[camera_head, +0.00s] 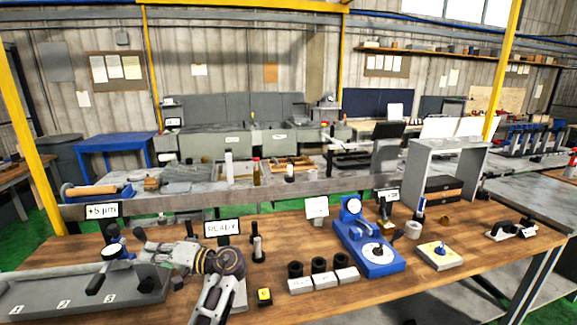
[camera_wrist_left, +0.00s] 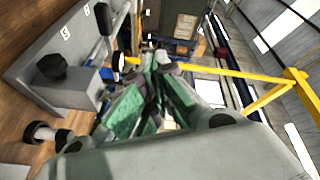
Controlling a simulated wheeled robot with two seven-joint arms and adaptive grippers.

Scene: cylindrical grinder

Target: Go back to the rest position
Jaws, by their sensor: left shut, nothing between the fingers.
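My left gripper (camera_head: 146,245) is over the left part of the wooden bench, pointing left, with its arm coming up from the bottom edge. It is shut and empty. In the left wrist view its fingers (camera_wrist_left: 160,62) meet near the middle, with greenish inner sides. It is above and beside the grey tray (camera_head: 60,297) with numbered labels. My right gripper is in neither view.
A blue measuring stand (camera_head: 368,250) and a grey shelf box (camera_head: 446,160) are farther right. Yellow posts rise behind the bench.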

